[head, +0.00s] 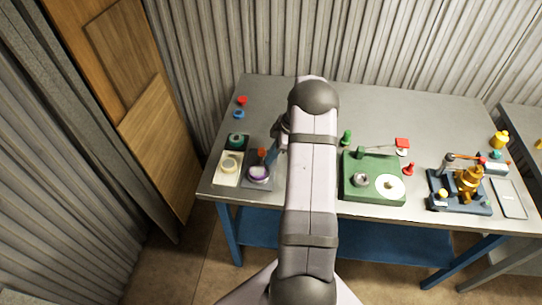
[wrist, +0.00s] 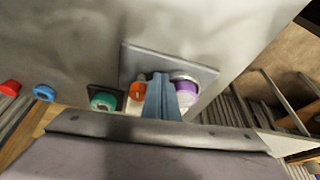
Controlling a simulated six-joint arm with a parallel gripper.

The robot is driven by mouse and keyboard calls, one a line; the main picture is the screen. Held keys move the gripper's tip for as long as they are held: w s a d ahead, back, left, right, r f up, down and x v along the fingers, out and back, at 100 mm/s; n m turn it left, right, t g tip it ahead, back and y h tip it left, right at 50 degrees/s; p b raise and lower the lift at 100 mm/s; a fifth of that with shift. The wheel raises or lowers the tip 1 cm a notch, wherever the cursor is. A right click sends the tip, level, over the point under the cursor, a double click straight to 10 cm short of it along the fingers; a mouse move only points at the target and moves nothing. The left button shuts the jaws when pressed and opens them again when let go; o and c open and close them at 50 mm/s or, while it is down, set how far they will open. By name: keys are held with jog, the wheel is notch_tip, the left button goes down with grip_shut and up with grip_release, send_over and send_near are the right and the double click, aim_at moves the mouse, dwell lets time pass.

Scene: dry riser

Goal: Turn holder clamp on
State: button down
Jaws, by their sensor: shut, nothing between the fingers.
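A grey plate (head: 249,182) near the table's left front carries a purple-ringed round part (head: 259,174) and an upright orange-red knob (head: 262,152). No label shows which part is the holder clamp. My gripper (head: 271,158) has blue fingers and is shut and empty, just right of the knob. In the wrist view, my shut fingers (wrist: 161,92) stand between the orange knob (wrist: 136,91) and the purple-ringed part (wrist: 185,79), covering part of the plate (wrist: 150,58). I cannot tell whether the fingers touch the knob.
A cream block (head: 222,179) with a pale ring and a teal ring (head: 236,140) stand left of the plate. Red (head: 242,100) and blue (head: 239,114) caps lie behind. A green fixture (head: 373,190) and brass valve assembly (head: 468,180) stand right. My arm hides the table's middle.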

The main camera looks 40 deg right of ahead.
jog(key=shift+w+a+f+m+b, duration=0.25)
jog(key=shift+a+m+b, duration=0.15)
jog(key=shift+b, duration=0.65)
jog(key=shift+a+r+m+t+h+b, duration=0.25)
jog(key=shift+a+m+t+h+b, duration=0.1)
jog(key=shift+m+b, duration=0.45)
jog(key=shift+d+f, duration=0.1)
jog(key=shift+d, duration=0.1)
